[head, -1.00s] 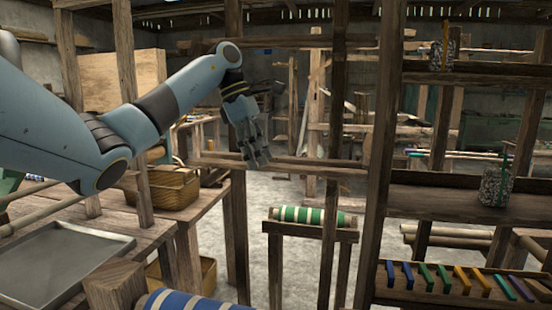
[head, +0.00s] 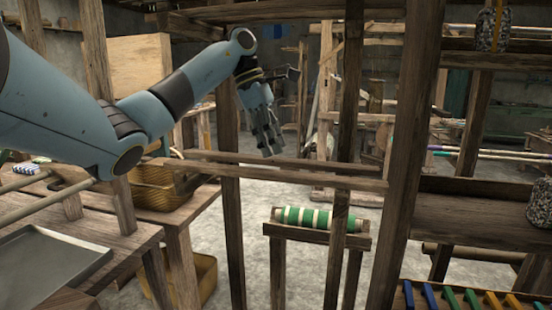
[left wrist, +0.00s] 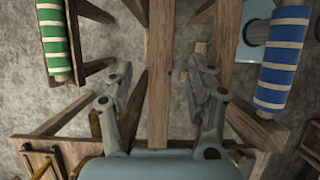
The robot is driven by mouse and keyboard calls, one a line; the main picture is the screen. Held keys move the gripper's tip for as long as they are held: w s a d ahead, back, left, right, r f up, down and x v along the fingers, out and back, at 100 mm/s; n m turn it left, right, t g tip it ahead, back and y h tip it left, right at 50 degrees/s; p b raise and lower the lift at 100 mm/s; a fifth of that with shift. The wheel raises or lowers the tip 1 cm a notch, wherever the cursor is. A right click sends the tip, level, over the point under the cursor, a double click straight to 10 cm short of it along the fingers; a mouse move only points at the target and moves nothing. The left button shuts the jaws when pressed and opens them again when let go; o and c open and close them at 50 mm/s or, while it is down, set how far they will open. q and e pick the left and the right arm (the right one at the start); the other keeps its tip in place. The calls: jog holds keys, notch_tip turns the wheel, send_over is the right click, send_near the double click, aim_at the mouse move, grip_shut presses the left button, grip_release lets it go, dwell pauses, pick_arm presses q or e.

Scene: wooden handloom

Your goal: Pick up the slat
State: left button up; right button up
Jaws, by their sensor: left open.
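My left gripper (head: 268,150) points down just over two horizontal wooden bars of the loom frame, with its fingers apart and nothing between them that I can see gripped. In the left wrist view my open fingers (left wrist: 158,85) stand on either side of a long wooden bar (left wrist: 159,60). I cannot tell whether they touch it. The nearer bar also shows in the head view (head: 310,178). I cannot tell for certain which wooden piece is the slat. My right gripper is not in view.
A blue-striped roll (left wrist: 285,60) shows in the left wrist view. Upright posts (head: 400,160) stand to the right of my gripper. A metal tray (head: 45,265) and a basket (head: 165,185) are at left.

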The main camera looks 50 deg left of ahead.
aim_at(336, 164)
pick_arm(q)
jog(key=w+d, duration=0.1)
jog(key=d, duration=0.1)
jog(key=w+d+p, duration=0.1)
jog(key=d, duration=0.1)
jog(key=w+d+p, duration=0.1)
jog(key=d, duration=0.1)
jog(key=shift+w+d+r, duration=0.15)
jog(key=shift+w+d, duration=0.2)
jog(key=shift+w, duration=0.05)
jog(key=shift+w+d, duration=0.3)
jog(key=shift+d, duration=0.15)
jog(key=d, duration=0.1)
jog(key=w+d+p, duration=0.1)
jog(key=shift+w+d, duration=0.2)
jog(key=shift+d, duration=0.1)
jog(key=shift+p+x, duration=0.5)
jog(key=shift+x, duration=0.7)
jog(key=shift+w+d+f, duration=0.1)
jog(key=shift+f, duration=0.3)
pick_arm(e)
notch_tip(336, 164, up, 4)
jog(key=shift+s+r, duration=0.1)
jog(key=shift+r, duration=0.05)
pick_arm(q)
jog(key=shift+c, duration=0.3)
